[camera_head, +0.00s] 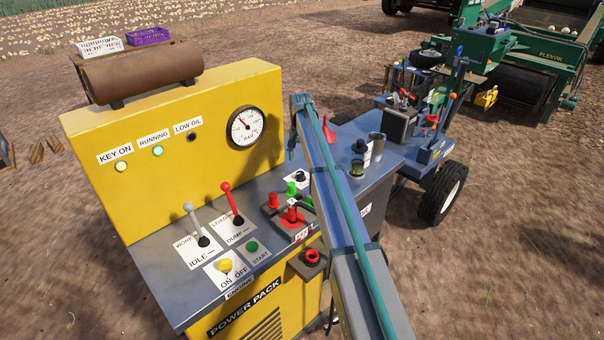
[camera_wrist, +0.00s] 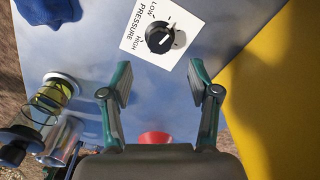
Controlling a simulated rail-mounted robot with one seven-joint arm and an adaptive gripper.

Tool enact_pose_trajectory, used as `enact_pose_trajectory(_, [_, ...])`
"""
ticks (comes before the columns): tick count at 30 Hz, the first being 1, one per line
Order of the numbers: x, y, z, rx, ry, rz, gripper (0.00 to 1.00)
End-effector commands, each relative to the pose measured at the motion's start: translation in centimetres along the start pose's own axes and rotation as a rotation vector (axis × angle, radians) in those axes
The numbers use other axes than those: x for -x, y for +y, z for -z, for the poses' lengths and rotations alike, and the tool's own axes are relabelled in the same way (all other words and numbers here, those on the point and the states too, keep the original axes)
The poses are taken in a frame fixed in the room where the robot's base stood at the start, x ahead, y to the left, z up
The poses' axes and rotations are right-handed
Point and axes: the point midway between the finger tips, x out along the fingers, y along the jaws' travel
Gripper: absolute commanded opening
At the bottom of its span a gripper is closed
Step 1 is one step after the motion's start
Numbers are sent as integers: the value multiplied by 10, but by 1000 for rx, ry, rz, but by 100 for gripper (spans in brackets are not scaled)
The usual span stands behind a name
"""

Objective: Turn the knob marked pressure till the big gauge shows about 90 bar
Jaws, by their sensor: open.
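The black pressure knob (camera_wrist: 160,38) sits on a white plate (camera_wrist: 131,36) marked PRESSURE, LOW and HIGH in the wrist view. A white mark on the knob points away from the HIGH side. In the head view a small black knob (camera_head: 300,176) on a white label shows beside my arm. My gripper (camera_wrist: 160,76) is open and empty; its fingers are apart, with the knob beyond the tips and not between them. The big round gauge (camera_head: 245,127) is on the yellow panel; its needle points to the upper left, and its figures are too small to read.
On the bench stand a grey lever (camera_head: 195,222), a red lever (camera_head: 231,202) and red and green valve handles (camera_head: 291,214). A glass-sided jar (camera_wrist: 54,93) and a red cone (camera_wrist: 155,138) lie near my gripper. The yellow panel (camera_head: 190,140) rises behind the bench.

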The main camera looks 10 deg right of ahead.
Motion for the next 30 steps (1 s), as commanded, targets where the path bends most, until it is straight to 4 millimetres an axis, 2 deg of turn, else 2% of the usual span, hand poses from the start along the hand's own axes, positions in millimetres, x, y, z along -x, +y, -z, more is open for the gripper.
enact_pose_trajectory(9, [-53, 1, -1, 1, -2, -2, 61])
enact_pose_trajectory(15, [-74, 1, 0, 2, -1, -1, 61])
enact_pose_trajectory(26, [-80, 1, 0, 2, 0, -1, 61])
enact_pose_trajectory(27, [-80, 1, 0, 2, 0, -1, 60])
enact_pose_trajectory(30, [-80, 1, 0, 2, 0, -1, 43])
